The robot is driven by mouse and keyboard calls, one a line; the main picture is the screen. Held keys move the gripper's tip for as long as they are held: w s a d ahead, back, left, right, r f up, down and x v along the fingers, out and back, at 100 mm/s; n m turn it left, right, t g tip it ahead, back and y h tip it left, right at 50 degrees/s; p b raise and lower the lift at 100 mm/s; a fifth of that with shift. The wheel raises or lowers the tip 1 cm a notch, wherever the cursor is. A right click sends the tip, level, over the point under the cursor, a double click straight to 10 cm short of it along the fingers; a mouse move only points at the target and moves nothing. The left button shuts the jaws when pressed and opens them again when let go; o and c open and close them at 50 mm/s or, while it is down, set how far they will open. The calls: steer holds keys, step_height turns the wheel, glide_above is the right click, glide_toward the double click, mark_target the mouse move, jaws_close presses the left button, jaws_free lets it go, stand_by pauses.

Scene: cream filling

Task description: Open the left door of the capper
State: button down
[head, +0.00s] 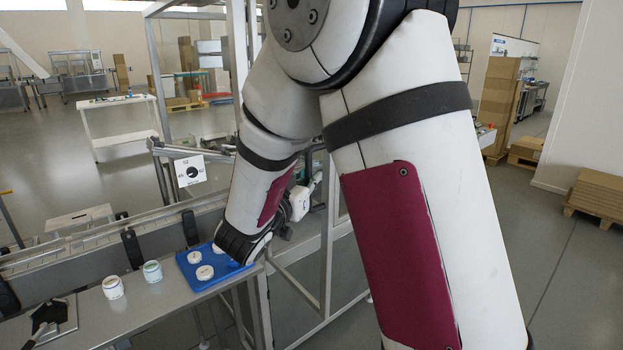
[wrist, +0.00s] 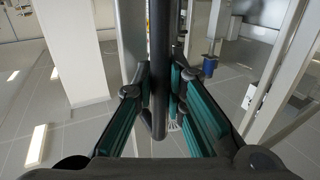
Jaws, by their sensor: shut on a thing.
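In the wrist view, my gripper (wrist: 160,92) has its two teal-padded fingers on either side of a dark vertical bar handle (wrist: 159,50). It is shut on this handle, whose lower end bends just below the fingertips. The metal-framed capper (head: 238,50) stands behind my arm in the head view. My arm covers much of it, and I cannot make out the left door's panel or how far it stands open.
A steel counter (head: 135,318) at the lower left holds a blue tray (head: 204,283) with white round lids and two small jars (head: 152,271). A conveyor (head: 70,262) runs behind it. Pale metal posts (wrist: 285,75) stand at the right in the wrist view.

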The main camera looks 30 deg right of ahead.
steer(key=shift+s, duration=0.15)
steer(key=c, duration=1.9)
jaws_free()
steer(key=shift+a, duration=0.2)
steer(key=v, duration=1.1)
steer(key=shift+s+a, duration=0.2)
steer(key=shift+s, duration=0.1)
steer(key=shift+w, duration=0.1)
